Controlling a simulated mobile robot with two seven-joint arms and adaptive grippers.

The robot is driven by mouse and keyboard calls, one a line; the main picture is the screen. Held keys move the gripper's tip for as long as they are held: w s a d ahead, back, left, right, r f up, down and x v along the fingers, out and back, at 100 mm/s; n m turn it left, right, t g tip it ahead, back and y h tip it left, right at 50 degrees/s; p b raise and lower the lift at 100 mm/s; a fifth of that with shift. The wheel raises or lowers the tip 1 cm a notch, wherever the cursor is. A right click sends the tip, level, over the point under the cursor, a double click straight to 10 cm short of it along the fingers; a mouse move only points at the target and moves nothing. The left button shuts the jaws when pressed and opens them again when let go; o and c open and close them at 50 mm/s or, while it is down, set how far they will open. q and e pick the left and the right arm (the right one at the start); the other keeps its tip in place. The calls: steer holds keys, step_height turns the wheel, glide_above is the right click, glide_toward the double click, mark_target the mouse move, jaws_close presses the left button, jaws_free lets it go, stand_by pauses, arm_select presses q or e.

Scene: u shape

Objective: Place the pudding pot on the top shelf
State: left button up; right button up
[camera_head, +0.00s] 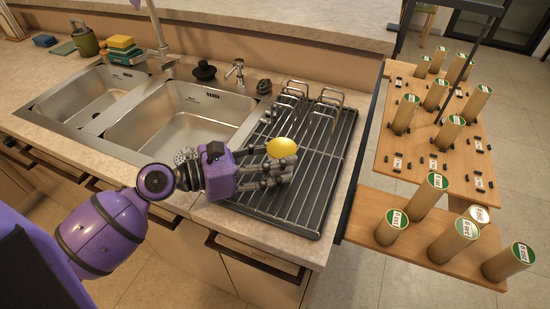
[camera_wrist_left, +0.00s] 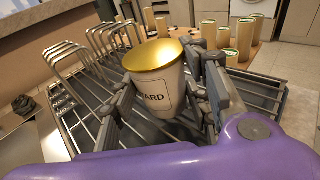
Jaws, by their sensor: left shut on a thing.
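The pot (camera_wrist_left: 158,85) is pale with a gold lid and dark lettering, of which "ARD" shows in the left wrist view. In the head view only its yellow lid (camera_head: 281,147) shows clearly. My left gripper (camera_head: 278,168) is shut on the pot over the dish rack (camera_head: 313,190). In the left wrist view its fingers (camera_wrist_left: 165,108) stand on both sides of the pot. The pot looks upright; whether it touches the rack cannot be told. A wooden shelf unit (camera_head: 448,165) stands at the right. My right gripper is not in view.
Several cylinders with green-and-white labelled tops (camera_head: 427,193) stand on the shelf boards, with small black holders between them. Metal wire loops (camera_head: 325,105) rise at the rack's back. A sink (camera_head: 180,120) lies left of the rack. A dark post (camera_head: 362,150) stands between counter and shelves.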

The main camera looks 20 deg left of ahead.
arm_select(q)
steer(key=shift+f, duration=0.1)
steer(key=o, duration=1.4)
steer(key=shift+o, duration=0.2)
